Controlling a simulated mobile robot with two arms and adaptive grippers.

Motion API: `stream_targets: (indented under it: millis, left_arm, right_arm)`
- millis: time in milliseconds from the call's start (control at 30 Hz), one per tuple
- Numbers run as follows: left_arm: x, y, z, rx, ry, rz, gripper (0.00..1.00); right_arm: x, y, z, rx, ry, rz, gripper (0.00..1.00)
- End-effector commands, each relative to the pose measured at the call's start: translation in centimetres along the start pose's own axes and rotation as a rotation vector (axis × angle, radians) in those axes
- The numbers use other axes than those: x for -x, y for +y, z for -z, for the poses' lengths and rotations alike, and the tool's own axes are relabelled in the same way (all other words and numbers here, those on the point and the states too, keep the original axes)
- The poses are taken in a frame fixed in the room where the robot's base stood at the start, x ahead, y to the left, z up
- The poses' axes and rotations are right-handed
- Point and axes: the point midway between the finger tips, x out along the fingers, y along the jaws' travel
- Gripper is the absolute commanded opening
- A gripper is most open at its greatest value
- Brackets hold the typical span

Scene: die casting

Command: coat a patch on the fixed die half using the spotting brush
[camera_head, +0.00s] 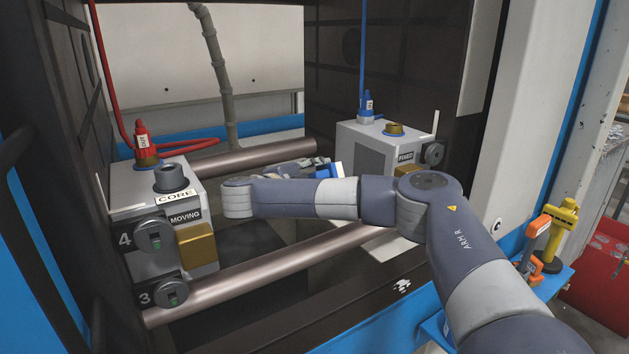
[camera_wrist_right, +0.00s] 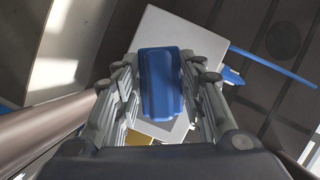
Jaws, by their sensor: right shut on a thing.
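The fixed die half (camera_head: 388,146) is a grey block labelled FIXED at the back right of the machine opening. It has a darker grey face (camera_head: 366,158) turned left. My right gripper (camera_head: 322,166) is shut on a blue block-like part, which I take as the spotting brush (camera_head: 329,171). It is just left of the fixed die half; I cannot tell whether they touch. In the right wrist view the brush (camera_wrist_right: 160,85) sits between the fingers, with the pale die half (camera_wrist_right: 207,42) behind it. The bristles and any coated patch are hidden. My left gripper is out of view.
The moving die half (camera_head: 150,198) stands at the left with a red hose fitting (camera_head: 142,140). Tie bars cross at the back (camera_head: 240,158) and front (camera_head: 270,270). A blue hose (camera_head: 364,60) drops to the fixed half. A yellow tool (camera_head: 560,225) stands outside, right.

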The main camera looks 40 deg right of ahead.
Motion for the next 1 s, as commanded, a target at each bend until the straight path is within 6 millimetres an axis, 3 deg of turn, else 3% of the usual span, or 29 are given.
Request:
stream_targets:
  millis: [500, 1000]
  left_arm:
    - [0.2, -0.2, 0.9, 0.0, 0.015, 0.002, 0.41]
    - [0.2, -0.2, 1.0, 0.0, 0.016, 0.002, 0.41]
  right_arm:
    - [-4.4, -0.1, 2.0, -0.001, 0.001, 0.0, 0.18]
    - [-5.0, -0.1, 2.2, -0.001, 0.0, 0.0, 0.18]
